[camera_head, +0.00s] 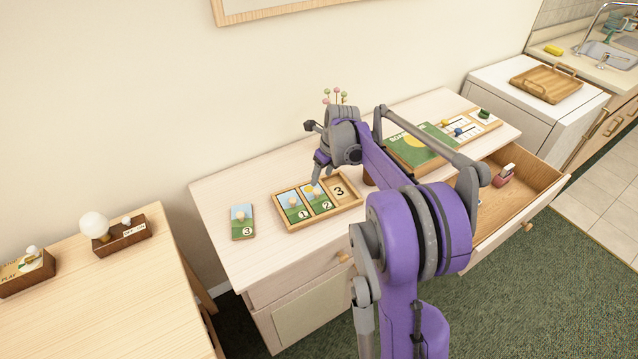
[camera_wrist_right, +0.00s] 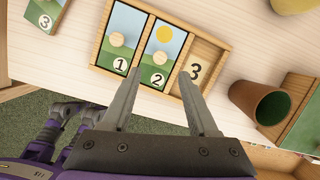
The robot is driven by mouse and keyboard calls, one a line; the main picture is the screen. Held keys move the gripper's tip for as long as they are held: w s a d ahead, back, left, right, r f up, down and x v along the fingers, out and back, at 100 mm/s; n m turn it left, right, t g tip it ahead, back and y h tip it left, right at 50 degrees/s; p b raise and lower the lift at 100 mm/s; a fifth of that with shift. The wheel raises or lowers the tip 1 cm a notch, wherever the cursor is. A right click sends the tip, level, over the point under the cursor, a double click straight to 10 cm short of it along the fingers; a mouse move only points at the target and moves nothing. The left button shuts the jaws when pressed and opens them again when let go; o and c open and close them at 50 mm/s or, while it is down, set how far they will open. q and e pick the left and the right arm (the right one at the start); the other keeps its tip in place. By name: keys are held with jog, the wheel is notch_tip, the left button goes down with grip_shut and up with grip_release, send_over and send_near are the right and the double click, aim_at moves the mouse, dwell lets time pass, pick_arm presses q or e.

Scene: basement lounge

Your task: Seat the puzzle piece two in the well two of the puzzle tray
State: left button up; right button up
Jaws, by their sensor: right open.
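The puzzle tray (camera_head: 332,219) lies on the pale cabinet top; it also shows in the right wrist view (camera_wrist_right: 216,40). Puzzle piece two (camera_head: 325,205), with a sun, a round knob and a "2", lies in the tray's middle well, also seen in the wrist view (camera_wrist_right: 172,52). It looks flat, but I cannot tell its exact depth. Piece one (camera_wrist_right: 116,30) lies in the well left of it. The well marked 3 (camera_wrist_right: 198,72) is empty. My right gripper (camera_wrist_right: 164,73) is open and empty, its fingertips over the lower part of piece two. My left gripper is out of view.
Piece three (camera_head: 241,222) lies on the cabinet top left of the tray. A brown cup (camera_wrist_right: 268,104) stands right of the tray. A green box or book (camera_head: 428,140) lies farther right. An open drawer (camera_head: 515,200) sticks out at the front right.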

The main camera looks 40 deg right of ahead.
jog(key=s+a+r+n+t, duration=0.1)
jog(key=s+a+r+n, duration=0.2)
jog(key=s+a+n, duration=0.45)
jog(key=s+a+r+n, duration=0.2)
jog(key=s+a+n, duration=0.2)
jog(key=a+n, duration=0.65)
jog(key=s+a+f+n, duration=0.3)
jog(key=s+n, duration=0.3)
jog(key=n, duration=0.2)
jog(key=s+a+f+n+t, duration=0.1)
jog(key=s+a+f+n, duration=0.1)
jog(key=s+a+n, duration=0.3)
jog(key=s+n, duration=0.1)
jog(key=n, duration=0.2)
jog(key=shift+s+a+f+n, duration=0.2)
jog(key=shift+s+f+n, duration=0.15)
jog(key=shift+f+n, duration=0.05)
jog(key=shift+c, duration=0.3)
jog(key=shift+c, duration=0.5)
jog(key=shift+s+d, duration=0.1)
jog(key=shift+s, duration=0.05)
